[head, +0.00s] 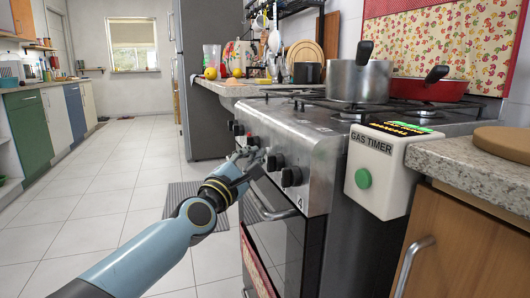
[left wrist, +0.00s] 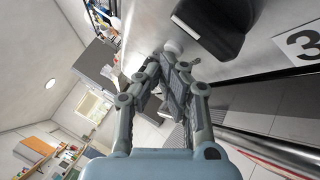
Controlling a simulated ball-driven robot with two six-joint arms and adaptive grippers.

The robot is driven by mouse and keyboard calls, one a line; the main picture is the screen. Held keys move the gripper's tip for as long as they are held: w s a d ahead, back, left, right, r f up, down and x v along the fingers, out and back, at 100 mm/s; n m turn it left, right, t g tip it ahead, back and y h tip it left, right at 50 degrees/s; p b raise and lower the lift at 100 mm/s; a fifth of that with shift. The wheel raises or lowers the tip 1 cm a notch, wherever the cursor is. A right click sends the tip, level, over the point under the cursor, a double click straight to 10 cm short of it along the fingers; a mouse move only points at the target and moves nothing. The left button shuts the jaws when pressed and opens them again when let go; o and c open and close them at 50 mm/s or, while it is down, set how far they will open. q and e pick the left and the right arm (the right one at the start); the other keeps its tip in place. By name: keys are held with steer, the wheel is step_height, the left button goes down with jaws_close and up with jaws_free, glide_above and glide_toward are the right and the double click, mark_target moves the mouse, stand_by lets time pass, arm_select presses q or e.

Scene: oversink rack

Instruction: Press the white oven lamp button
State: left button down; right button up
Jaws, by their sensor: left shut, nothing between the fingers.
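The white oven lamp button (left wrist: 173,46) shows in the left wrist view as a small round white knob on the steel oven panel, beside a black knob (left wrist: 212,24). My left gripper (left wrist: 172,66) is shut and empty, with its fingertips right at the button; I cannot tell whether they touch it. In the head view my left gripper (head: 250,158) is at the stove's front panel (head: 310,150), left of the black knobs (head: 291,177), and I cannot make out the button there. My right gripper is not in view.
A pot (head: 360,80) and a red pan (head: 430,88) stand on the stove top. A gas timer (head: 383,165) with a green button hangs at the stove's right. The oven handle (head: 268,208) juts out below the panel. The tiled floor at left is clear.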

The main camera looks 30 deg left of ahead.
arm_select(q)
steer(key=shift+s+a, duration=0.3)
steer(key=shift+s, duration=0.05)
steer(key=s+a, duration=0.4)
steer(key=shift+s+p, duration=0.3)
stand_by(0.5)
